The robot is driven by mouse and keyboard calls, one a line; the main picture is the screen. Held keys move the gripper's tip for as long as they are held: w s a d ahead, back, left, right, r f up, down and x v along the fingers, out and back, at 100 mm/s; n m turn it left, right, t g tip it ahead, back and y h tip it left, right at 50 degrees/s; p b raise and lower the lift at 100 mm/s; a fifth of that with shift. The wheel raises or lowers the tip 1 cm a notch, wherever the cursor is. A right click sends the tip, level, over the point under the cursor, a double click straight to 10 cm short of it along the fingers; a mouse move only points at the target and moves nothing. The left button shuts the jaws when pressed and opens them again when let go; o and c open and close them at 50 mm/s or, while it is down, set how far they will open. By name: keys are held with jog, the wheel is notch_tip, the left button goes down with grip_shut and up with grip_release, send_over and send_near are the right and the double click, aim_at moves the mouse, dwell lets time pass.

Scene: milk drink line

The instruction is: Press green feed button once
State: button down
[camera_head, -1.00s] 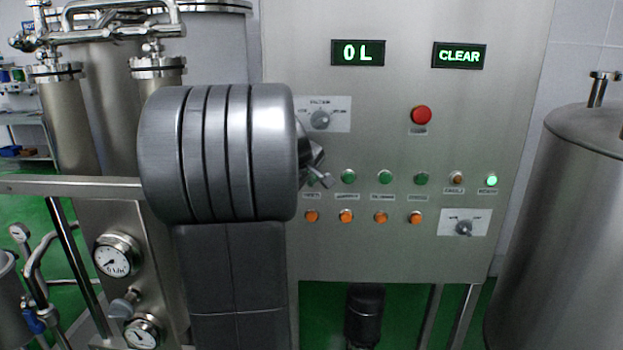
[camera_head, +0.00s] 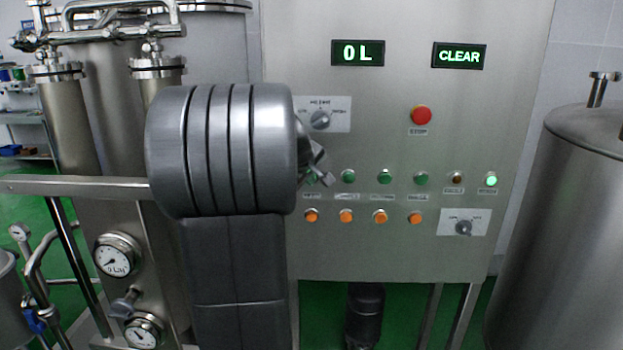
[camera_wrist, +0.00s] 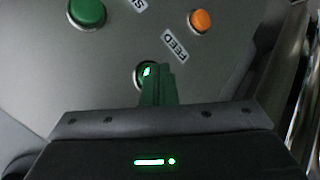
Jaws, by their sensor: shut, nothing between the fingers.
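The FEED button (camera_wrist: 147,71) shows in the wrist view as a ringed button with a bright green spot, beside a "FEED" label (camera_wrist: 176,48). My gripper (camera_wrist: 158,75) is shut and empty, with its narrow fingertips right over the button and hiding part of it. I cannot tell whether they touch it. In the head view my gripper (camera_head: 326,179) is at the left end of the green button row, largely hidden behind my arm. The leftmost green button (camera_head: 311,178) there is partly covered by it.
The steel panel (camera_head: 450,120) carries other green buttons (camera_head: 348,177), orange buttons (camera_head: 346,216), a red stop button (camera_head: 421,115) and a selector knob (camera_head: 320,119). A steel tank (camera_head: 575,220) stands at right.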

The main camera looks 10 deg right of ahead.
jog(key=shift+s+a+b, duration=0.25)
jog(key=shift+s+b, duration=0.1)
jog(key=shift+s, duration=0.45)
jog(key=s+b, duration=0.1)
jog(key=s, duration=0.1)
jog(key=s+a, duration=0.1)
jog(key=s, duration=0.1)
jog(key=shift+s+a+b, duration=0.2)
jog(key=shift+s+b, duration=0.2)
jog(key=shift+w, duration=0.1)
dwell(0.5)
jog(key=s, duration=0.2)
jog(key=s+a+b, duration=0.1)
jog(key=s, duration=0.1)
dwell(0.6)
